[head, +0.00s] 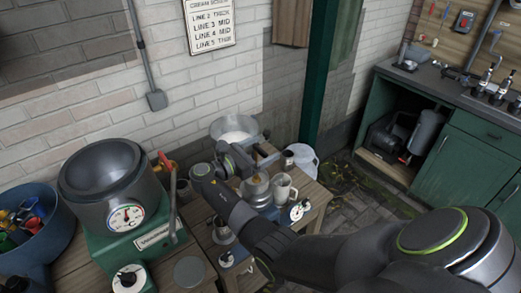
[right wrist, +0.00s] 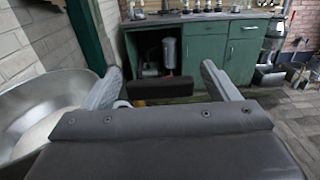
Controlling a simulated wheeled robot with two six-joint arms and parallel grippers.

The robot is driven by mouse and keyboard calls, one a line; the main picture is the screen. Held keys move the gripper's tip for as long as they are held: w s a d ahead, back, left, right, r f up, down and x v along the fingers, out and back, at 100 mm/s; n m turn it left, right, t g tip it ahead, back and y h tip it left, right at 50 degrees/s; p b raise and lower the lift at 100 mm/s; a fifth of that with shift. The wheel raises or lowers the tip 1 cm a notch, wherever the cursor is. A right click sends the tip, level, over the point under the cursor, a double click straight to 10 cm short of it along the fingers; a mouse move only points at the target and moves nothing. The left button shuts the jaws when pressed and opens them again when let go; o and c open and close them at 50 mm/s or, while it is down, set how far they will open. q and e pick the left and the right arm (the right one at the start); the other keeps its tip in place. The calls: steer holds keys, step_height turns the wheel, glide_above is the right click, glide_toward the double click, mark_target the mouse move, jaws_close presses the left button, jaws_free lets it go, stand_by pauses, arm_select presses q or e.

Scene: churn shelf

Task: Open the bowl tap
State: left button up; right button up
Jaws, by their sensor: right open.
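The steel bowl (head: 236,128) with something white in it stands by the brick wall; its rim and inside fill the left of the right wrist view (right wrist: 40,108). My right gripper (head: 258,157) is beside the bowl, at its near right. In the right wrist view its two grey fingers (right wrist: 162,88) are wide apart. A short dark bar (right wrist: 160,90), possibly the bowl tap's handle, lies crosswise between the fingers, with gaps on both sides. I cannot tell whether the tap is open or shut. My left gripper is out of view.
A cream separator with a dial (head: 126,216) and a blue tub of cups (head: 45,228) stand at the left. A green post (head: 318,75) rises behind.

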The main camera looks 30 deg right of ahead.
step_height(320, 180, up, 10)
steer(key=shift+b, duration=0.45)
steer(key=shift+f, duration=0.1)
stand_by(0.5)
